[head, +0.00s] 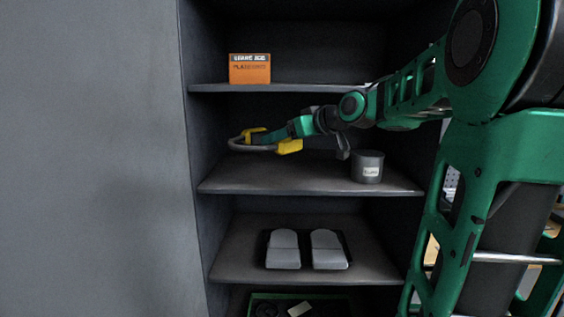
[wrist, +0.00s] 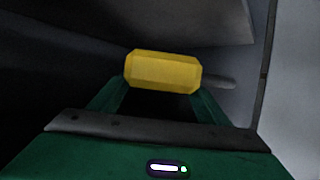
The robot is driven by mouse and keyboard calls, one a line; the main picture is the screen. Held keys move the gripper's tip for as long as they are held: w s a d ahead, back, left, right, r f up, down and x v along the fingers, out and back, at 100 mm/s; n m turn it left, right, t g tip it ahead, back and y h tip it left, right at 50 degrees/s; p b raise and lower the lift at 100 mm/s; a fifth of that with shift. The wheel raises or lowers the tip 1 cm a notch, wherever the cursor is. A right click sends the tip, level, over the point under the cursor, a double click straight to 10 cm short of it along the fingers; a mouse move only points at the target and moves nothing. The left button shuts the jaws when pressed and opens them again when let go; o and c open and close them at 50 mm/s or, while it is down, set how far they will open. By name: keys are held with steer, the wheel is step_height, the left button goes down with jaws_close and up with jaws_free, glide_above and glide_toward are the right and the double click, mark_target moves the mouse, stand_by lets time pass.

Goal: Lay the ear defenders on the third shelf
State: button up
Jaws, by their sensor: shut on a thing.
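The ear defenders (head: 289,147) have two yellow cups and a grey band that curves out to the left in the head view. My gripper (head: 292,131) is shut on them and holds them inside the shelf unit, above the shelf board (head: 270,178) that carries a grey can. They look clear of that board. In the wrist view one yellow cup (wrist: 162,70) sits between the two green fingers, with part of the grey band to its right. The second cup is hidden there.
The grey can (head: 367,167) stands right on the same board. An orange box (head: 249,68) stands on the board above (head: 300,88). Two grey shoe-like things (head: 284,250) lie on the board below, and a green tray (head: 258,298) is at the bottom. The middle board's left and centre are clear.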

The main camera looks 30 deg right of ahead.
steer(key=w+d+f, duration=0.1)
steer(key=w, duration=0.1)
steer(key=w+d+f, duration=0.1)
steer(key=w+f, duration=0.2)
steer(key=w, duration=0.1)
steer(key=shift+w+d+f, duration=0.2)
steer(key=shift+w+d, duration=0.2)
steer(key=shift+f, duration=2)
steer(key=shift+f, duration=0.1)
steer(key=o, duration=1.2)
steer(key=v, duration=1.2)
